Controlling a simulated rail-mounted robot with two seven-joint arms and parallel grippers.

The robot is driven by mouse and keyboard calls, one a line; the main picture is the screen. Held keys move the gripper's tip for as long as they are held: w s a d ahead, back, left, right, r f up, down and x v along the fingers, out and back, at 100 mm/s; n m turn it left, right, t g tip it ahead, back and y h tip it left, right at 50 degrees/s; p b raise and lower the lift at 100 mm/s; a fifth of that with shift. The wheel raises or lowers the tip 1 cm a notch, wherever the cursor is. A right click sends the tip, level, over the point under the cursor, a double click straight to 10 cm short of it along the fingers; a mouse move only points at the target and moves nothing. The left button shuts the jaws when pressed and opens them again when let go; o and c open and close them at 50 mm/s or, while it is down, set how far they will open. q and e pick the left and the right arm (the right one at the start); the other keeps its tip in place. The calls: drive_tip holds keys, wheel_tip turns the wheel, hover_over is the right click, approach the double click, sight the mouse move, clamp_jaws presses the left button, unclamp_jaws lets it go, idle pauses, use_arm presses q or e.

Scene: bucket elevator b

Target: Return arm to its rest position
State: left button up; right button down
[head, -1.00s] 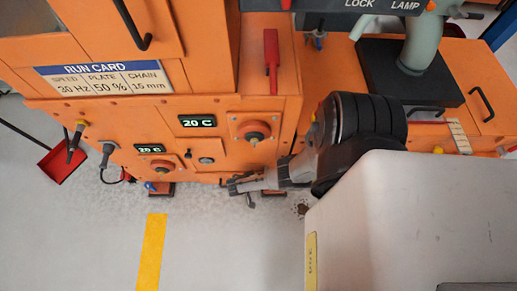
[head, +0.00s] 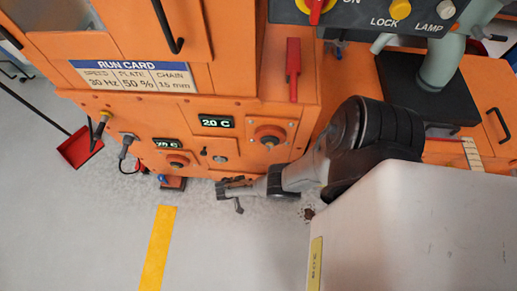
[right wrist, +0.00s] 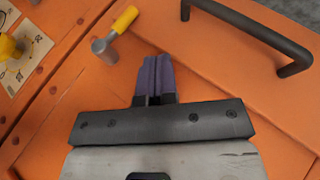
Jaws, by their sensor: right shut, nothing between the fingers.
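My right arm (head: 325,160) comes in from the right in the head view, with grey and black links. It stretches left in front of the lower edge of the orange machine (head: 245,100). My right gripper (right wrist: 154,62) is shut and empty in the right wrist view, its dark purple fingers together over an orange surface. My left gripper is not in view.
A black bar handle (right wrist: 245,35) stands out at the upper right of the wrist view. A red dustpan (head: 78,147) stands at left. The floor by the yellow stripe (head: 158,250) is clear.

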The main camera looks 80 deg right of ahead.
drive_tip(key=v, duration=0.3)
drive_tip(key=shift+w+p, duration=0.3)
drive_tip(key=shift+p, duration=0.1)
drive_tip(key=shift+s, duration=0.15)
